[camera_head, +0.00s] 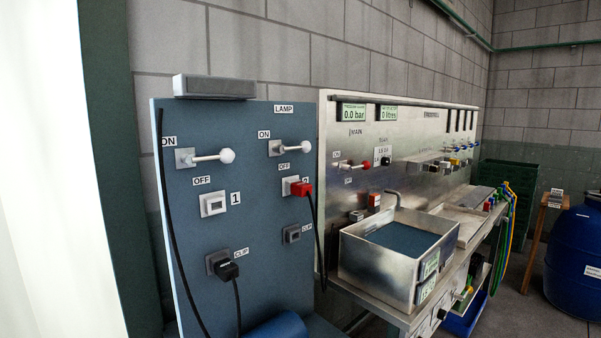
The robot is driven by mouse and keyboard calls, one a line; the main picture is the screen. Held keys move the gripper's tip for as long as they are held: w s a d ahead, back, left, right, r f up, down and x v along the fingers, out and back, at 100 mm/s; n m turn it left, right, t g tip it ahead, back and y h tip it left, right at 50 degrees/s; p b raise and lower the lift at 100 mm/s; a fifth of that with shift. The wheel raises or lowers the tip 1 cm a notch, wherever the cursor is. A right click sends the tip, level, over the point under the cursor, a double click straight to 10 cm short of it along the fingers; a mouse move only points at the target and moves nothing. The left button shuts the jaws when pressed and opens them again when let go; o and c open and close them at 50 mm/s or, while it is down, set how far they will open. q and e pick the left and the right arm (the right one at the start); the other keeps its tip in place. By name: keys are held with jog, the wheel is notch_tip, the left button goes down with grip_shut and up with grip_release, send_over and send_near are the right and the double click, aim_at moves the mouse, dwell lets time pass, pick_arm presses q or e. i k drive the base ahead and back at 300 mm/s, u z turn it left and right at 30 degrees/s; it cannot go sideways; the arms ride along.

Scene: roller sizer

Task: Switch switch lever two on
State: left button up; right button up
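A blue upright panel (262,235) carries two switch levers. Below lever two is a red plug (301,189) in a socket, partly covering the number 2. Number 1 is beside the left socket (213,204). Neither of my grippers is in view.
A grey box (214,87) tops the panel. Black cables hang in front of it, one from a black plug (227,269). To the right stands a metal bench with a sink (388,285) and a red-knobbed lever (360,166). A blue barrel (575,262) is far right.

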aim_at(306, 146)
jog(key=k, duration=1.35)
jog(key=z, duration=0.45)
jog(key=i, duration=0.95)
jog(key=z, duration=0.3)
